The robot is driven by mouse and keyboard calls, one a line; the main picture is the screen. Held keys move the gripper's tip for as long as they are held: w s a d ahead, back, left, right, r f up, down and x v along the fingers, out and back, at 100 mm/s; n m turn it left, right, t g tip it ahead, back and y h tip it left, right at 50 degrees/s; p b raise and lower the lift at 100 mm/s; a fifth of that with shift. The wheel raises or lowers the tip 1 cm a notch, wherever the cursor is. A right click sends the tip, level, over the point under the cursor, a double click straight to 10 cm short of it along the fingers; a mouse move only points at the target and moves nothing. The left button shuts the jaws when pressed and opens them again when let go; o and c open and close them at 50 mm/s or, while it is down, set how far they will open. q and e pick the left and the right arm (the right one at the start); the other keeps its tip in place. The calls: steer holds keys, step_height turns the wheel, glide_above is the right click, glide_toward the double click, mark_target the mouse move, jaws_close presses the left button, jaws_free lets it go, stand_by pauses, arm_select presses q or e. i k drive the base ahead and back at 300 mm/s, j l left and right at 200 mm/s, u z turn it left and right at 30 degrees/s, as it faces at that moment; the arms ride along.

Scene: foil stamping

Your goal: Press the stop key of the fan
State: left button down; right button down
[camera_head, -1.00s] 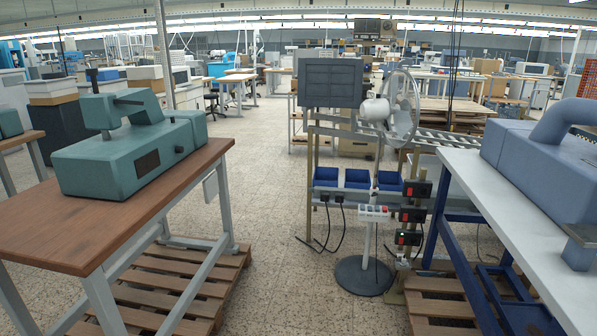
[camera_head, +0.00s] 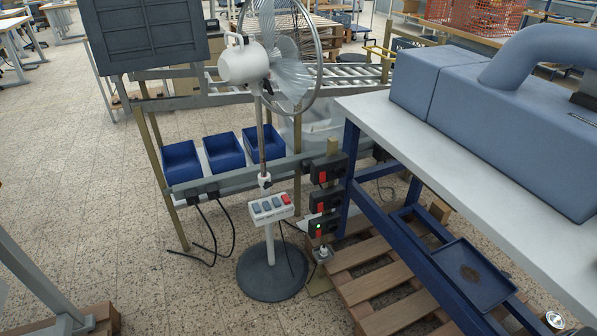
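The standing fan (camera_head: 285,65) is in the head view, left of centre, with a white motor housing, a wire cage and a round dark base (camera_head: 272,271) on the floor. A white key box (camera_head: 271,208) is fixed on its pole at about mid height. The box bears several grey-blue keys and one red key (camera_head: 286,198) at its right end. I cannot read any labels on the keys. Neither of my grippers shows in the view.
Three blue bins (camera_head: 223,152) hang on a rail behind the pole. Black switch boxes (camera_head: 326,200) with red parts are stacked right of the key box. A white-topped bench (camera_head: 400,135) with a blue machine (camera_head: 500,110) fills the right side. The speckled floor (camera_head: 150,290) front left is mostly clear.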

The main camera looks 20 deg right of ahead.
mark_target(286, 200)
steer(key=i+l+z, duration=0.25)
steer(key=i+z, duration=0.15)
steer(key=i+l+z, duration=0.1)
steer(key=i+z, duration=0.65)
steer(key=i, duration=0.25)
steer(key=l+z, duration=0.05)
